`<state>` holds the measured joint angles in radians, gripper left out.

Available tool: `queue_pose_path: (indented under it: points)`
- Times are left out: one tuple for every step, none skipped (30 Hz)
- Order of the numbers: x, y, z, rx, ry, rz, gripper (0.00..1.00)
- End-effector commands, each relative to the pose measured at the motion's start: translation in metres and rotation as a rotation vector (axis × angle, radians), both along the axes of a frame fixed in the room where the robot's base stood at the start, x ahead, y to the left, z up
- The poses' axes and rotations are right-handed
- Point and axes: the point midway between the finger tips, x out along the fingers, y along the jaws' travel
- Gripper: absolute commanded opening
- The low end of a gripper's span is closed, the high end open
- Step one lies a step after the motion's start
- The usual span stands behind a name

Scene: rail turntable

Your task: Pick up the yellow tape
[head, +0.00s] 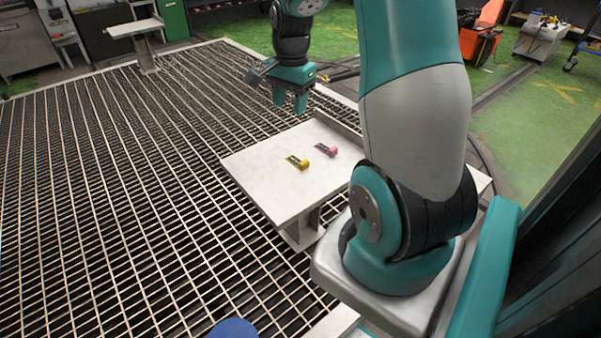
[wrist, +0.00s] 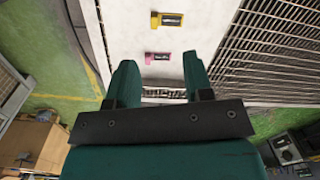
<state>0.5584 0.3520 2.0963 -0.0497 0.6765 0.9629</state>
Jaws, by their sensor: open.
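The yellow tape (head: 297,162) lies on a pale table (head: 255,177), a small yellow piece with a dark label. In the wrist view the yellow tape (wrist: 168,20) is near the top, beyond my fingertips. A similar pink tape (head: 326,150) lies beside it, to its right in the head view; in the wrist view the pink tape (wrist: 158,58) is nearer to my fingers. My gripper (head: 290,101) is open and empty, above and behind the table's far edge. In the wrist view its two teal fingers (wrist: 160,75) are spread apart.
The table has a raised ledge (head: 338,124) along its far right side. Metal grating (head: 130,180) surrounds it to the left. Another small pale table (head: 134,28) stands at the back left. An orange machine (head: 481,40) stands on the green floor at the back right.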

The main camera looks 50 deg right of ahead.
Motion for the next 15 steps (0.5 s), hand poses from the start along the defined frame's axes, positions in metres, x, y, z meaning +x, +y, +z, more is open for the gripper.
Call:
queue_pose_path:
  points:
    - [-0.006, -0.022, -0.016, -0.006, 0.017, -0.101, 0.47]
    - [-0.009, -0.032, -0.02, -0.011, 0.024, -0.149, 0.47]
    - [-0.012, -0.041, -0.025, -0.015, 0.031, -0.197, 0.47]
    - [-0.014, -0.046, -0.028, -0.017, 0.035, -0.22, 0.47]
    - [-0.015, -0.049, -0.031, -0.019, 0.037, -0.238, 0.47]
    - [-0.016, -0.052, -0.037, -0.019, 0.04, -0.252, 0.47]
    - [-0.016, -0.052, -0.041, -0.019, 0.041, -0.257, 0.47]
    - [-0.017, -0.053, -0.047, -0.019, 0.042, -0.258, 0.47]
    - [-0.017, -0.052, -0.055, -0.017, 0.043, -0.257, 0.47]
    - [-0.017, -0.052, -0.062, -0.018, 0.043, -0.256, 0.47]
    - [-0.017, -0.052, -0.069, -0.017, 0.044, -0.256, 0.47]
    - [-0.017, -0.052, -0.078, -0.017, 0.043, -0.255, 0.47]
    - [-0.017, -0.052, -0.085, -0.017, 0.043, -0.255, 0.47]
    - [-0.017, -0.052, -0.092, -0.018, 0.043, -0.254, 0.47]
    - [-0.017, -0.052, -0.101, -0.017, 0.042, -0.254, 0.47]
